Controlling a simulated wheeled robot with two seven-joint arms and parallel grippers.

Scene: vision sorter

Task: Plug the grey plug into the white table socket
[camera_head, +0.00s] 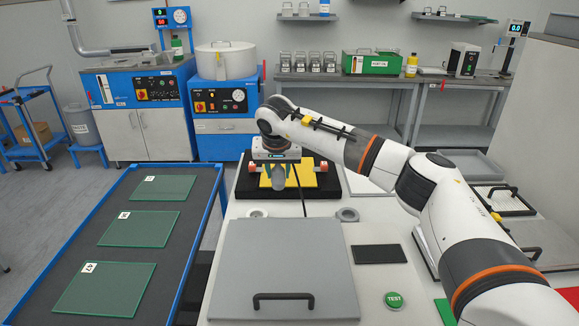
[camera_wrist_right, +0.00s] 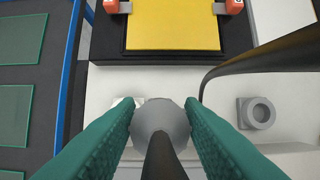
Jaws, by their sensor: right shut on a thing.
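My right gripper (camera_head: 278,172) points down over the table, its green fingers shut on the grey plug (camera_head: 278,180). In the right wrist view the plug (camera_wrist_right: 160,118) sits between both fingertips, with a black cable running from it toward the camera. The white table socket (camera_head: 257,213) is on the light tabletop, nearer the head camera than the plug. In the right wrist view only a small white part of it (camera_wrist_right: 122,102) shows beside the left finger; the rest is hidden. The plug appears apart from the socket in the head view. My left gripper is not in view.
A grey socket (camera_head: 347,214) stands to the right of the white one. A black fixture with a yellow plate (camera_head: 303,174) lies behind. A grey lid with a handle (camera_head: 283,265) is in front. A blue-edged table with glass sheets (camera_head: 139,228) is left. A black cable loops across.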

